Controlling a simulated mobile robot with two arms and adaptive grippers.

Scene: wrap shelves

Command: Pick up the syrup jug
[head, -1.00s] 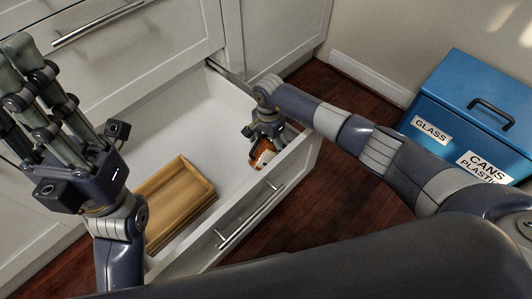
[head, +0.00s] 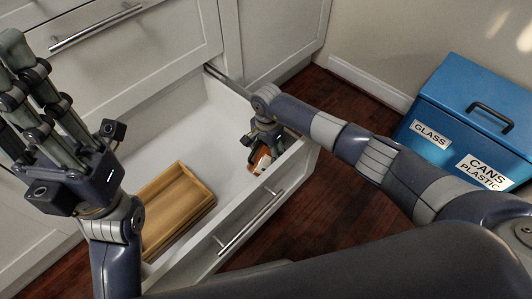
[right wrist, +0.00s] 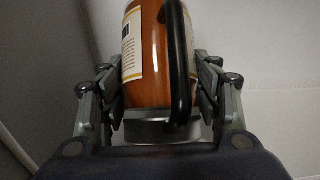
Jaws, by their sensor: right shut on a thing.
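The syrup jug (head: 260,161) is orange-brown with a white label and sits at the right end of the open drawer, partly hidden by my right gripper. In the right wrist view the jug (right wrist: 148,62) stands between the fingers, with its black handle facing the camera; its far end is cut off. My right gripper (head: 262,150) is shut on the jug, fingers on both sides. I cannot tell whether the jug touches the drawer floor. My left gripper (head: 25,100) is raised at the left, empty, with its fingers extended and apart.
The open white drawer (head: 205,100) also holds a wooden tray (head: 178,208). The drawer front with its metal handle (head: 250,222) is close to my right gripper. A blue recycling bin (head: 470,115) stands on the floor at right. Closed cabinet fronts are behind.

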